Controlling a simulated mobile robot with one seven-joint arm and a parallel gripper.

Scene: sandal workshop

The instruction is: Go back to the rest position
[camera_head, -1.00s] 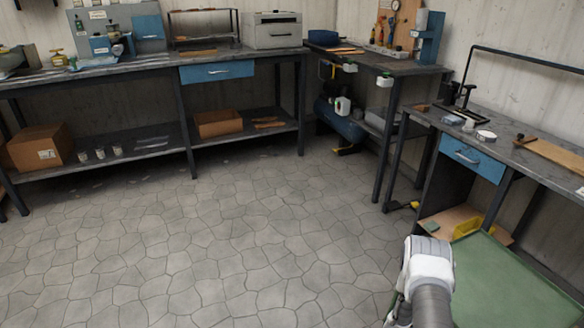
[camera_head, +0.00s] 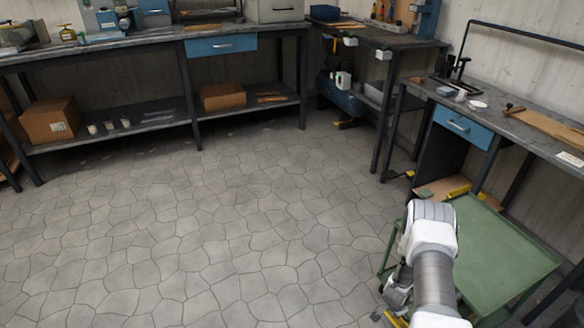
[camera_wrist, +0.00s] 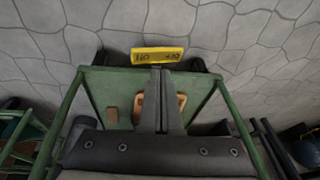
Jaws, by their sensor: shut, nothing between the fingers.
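My gripper (camera_wrist: 161,75) shows in the wrist view with its two dark fingers side by side, shut and empty. It points over a green cart (camera_head: 505,255), whose green shelf (camera_wrist: 97,88) lies beyond the fingers in the wrist view. In the head view my white and grey arm is folded at the lower right, in front of the cart's left side. The fingertips are not clear there.
A yellow label (camera_wrist: 160,55) sits at the cart's edge. A right bench with a blue drawer (camera_head: 460,127) stands behind the cart. A long bench (camera_head: 100,45) lines the back wall. The stone floor (camera_head: 190,225) at middle and left is clear.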

